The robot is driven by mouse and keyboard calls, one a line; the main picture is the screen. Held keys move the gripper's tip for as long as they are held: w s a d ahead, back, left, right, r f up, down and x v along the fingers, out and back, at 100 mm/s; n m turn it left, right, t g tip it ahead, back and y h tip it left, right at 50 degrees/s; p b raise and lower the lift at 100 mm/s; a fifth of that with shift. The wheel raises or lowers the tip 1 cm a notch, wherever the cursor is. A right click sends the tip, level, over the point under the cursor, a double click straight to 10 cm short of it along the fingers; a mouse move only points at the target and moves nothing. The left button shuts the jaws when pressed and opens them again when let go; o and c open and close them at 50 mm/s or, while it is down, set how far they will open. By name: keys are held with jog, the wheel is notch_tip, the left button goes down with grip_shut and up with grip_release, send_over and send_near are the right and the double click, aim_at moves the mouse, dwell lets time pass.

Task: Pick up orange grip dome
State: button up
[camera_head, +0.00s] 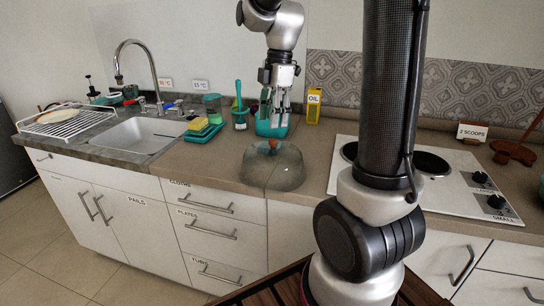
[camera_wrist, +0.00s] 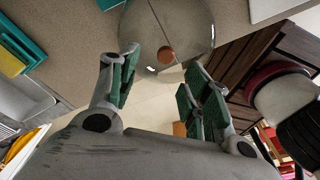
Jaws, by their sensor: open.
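A clear glass dome (camera_head: 258,172) with a small orange-brown knob on top (camera_head: 273,144) stands on the counter near its front edge. In the wrist view the dome (camera_wrist: 190,22) is seen from above, with its round orange knob (camera_wrist: 166,54) beyond my fingertips. My gripper (camera_head: 274,118) hangs pointing down above and behind the dome, in front of a teal container. Its green-padded fingers (camera_wrist: 158,82) are apart with nothing between them, and the knob lies past the gap between them. The fingers do not appear to touch the dome.
A teal container (camera_head: 268,129) stands behind the dome, with a yellow oil box (camera_head: 313,106) to its right. A cooktop (camera_head: 450,195) lies to the right. A sponge on a teal tray (camera_head: 203,132) and a sink (camera_head: 140,134) are to the left.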

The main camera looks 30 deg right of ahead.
aim_at(273, 139)
jog(key=f, duration=0.6)
jog(key=shift+s+a+f, duration=0.15)
jog(key=shift+s+f, duration=0.1)
jog(key=shift+s, duration=0.15)
grip_shut()
